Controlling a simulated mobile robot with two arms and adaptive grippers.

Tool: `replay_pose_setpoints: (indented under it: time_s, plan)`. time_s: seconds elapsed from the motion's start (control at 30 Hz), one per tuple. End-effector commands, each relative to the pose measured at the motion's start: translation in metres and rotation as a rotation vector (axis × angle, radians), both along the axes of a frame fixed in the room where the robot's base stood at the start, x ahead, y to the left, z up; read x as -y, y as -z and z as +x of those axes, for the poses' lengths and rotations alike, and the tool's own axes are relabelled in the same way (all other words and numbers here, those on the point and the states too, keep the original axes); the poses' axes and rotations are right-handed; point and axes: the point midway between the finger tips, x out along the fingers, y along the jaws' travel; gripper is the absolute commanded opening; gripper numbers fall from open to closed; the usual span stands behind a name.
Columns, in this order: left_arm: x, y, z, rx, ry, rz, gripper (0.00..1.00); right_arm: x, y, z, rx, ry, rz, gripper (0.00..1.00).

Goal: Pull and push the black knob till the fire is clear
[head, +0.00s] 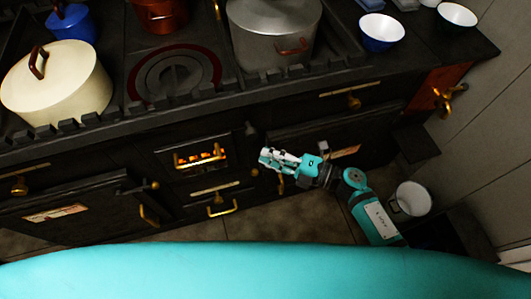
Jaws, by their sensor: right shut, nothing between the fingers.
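The black stove front (105,162) fills the middle of the head view. A small barred opening (200,157) in it shows an orange glow of fire. A small dark knob (251,129) sticks out to the upper right of this opening. My right gripper (264,158) is shut and empty. It appears just below and right of the dark knob, apart from it in the picture; how far it is from the stove front is hard to tell. My left gripper is not in view.
Below the fire is a drawer with a brass handle (221,205). A cream pot (62,88), a blue pot (74,22) and a grey pot (273,35) stand on the stove top. A white bucket (410,199) stands on the floor at the right, near the wall.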

Motion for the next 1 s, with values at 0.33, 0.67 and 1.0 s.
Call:
replay_pose_setpoints:
  time_s: [0.33,0.67,1.0]
  plan:
    - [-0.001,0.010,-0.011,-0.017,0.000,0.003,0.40,0.051,0.003,-0.021,-0.001,0.000,-0.006,0.00]
    - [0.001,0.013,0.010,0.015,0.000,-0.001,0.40,0.089,0.000,-0.035,0.000,-0.001,-0.002,0.00]
    - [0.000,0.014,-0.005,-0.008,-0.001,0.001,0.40,0.091,0.000,-0.036,0.001,0.000,-0.001,0.00]
